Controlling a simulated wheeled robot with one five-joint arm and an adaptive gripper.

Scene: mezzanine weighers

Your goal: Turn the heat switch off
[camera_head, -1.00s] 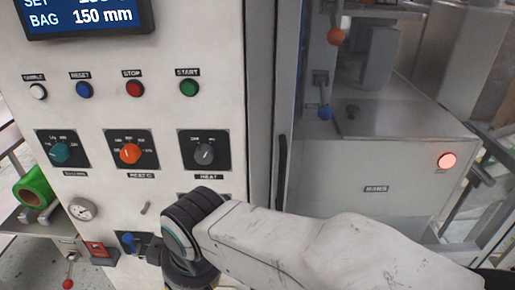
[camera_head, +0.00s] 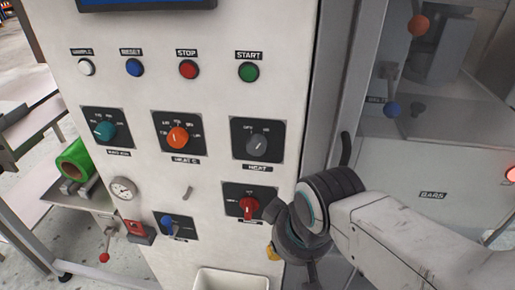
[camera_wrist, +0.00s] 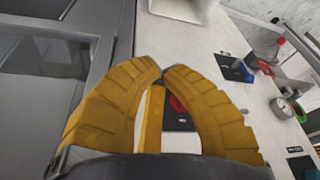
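The heat switch (camera_head: 257,145) is a dark grey round knob on a black plate, labelled HEAT, at the right of the white panel in the head view. Its pointer seems to lean up and right; the position marks are too small to read surely. My gripper shows in the wrist view (camera_wrist: 161,70) with two curved yellow fingers, tips together and nothing visible between them. In the head view only a bit of yellow finger shows, below and right of the red switch. My gripper is apart from the heat switch, lower down the panel.
A red rotary switch (camera_head: 248,207) sits just below the heat switch, close to my gripper. An orange knob (camera_head: 178,138) and a teal knob (camera_head: 105,130) lie left. A blue switch (camera_head: 168,226) is lower left. A black door handle (camera_head: 346,148) stands right. A white bin (camera_head: 232,280) is below.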

